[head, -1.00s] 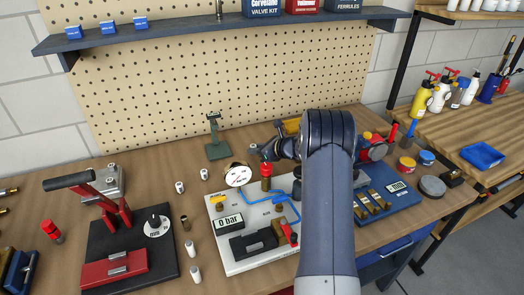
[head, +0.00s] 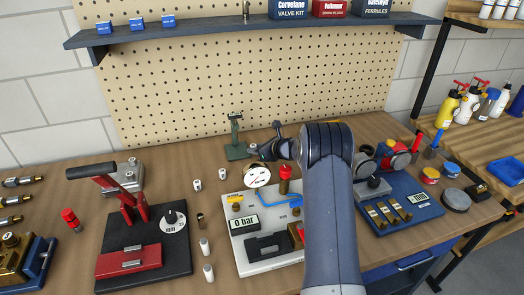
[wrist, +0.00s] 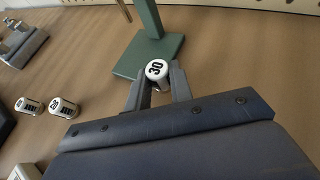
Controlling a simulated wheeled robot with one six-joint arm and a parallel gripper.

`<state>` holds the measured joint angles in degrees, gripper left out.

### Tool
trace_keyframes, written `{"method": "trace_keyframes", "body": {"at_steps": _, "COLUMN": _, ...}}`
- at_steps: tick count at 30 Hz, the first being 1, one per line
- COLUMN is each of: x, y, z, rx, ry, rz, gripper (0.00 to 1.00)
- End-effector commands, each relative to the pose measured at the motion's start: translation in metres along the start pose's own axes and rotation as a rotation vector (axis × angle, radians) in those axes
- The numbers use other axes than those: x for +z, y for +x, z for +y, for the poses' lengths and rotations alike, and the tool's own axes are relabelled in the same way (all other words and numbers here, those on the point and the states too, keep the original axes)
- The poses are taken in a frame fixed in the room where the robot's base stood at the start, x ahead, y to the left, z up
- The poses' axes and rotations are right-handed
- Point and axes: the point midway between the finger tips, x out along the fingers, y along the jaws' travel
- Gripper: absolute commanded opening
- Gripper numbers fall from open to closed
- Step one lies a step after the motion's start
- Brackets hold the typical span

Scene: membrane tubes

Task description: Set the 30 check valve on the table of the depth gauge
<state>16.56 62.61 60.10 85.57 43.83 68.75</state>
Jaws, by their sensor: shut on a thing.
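The 30 check valve (wrist: 157,69) is a small white cylinder with a black "30" on its top face. My gripper (wrist: 159,82) is shut on it, one finger on each side. In the head view my gripper (head: 257,149) is at the back of the bench, just right of a green stand (head: 236,143). In the wrist view the stand's green base (wrist: 150,56) lies just beyond the valve. A blue board (head: 415,209) with a small display stands at the right, partly hidden by my arm. I cannot tell for sure which of these is the depth gauge.
Two other numbered white cylinders lie left of my gripper in the wrist view (wrist: 64,107). A pressure board with a round dial (head: 257,174) is in front of my gripper. A red and black press (head: 130,240) stands at the left. A pegboard (head: 300,90) closes the back.

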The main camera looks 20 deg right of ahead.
Motion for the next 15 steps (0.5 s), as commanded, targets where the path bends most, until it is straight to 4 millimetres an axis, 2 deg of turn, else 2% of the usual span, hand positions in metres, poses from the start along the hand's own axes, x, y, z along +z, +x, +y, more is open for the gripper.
{"method": "trace_keyframes", "body": {"at_steps": 15, "x": 0.016, "y": 0.037, "z": 0.013, "rx": 0.0, "ry": -0.002, "rz": 0.0, "gripper": 0.0}}
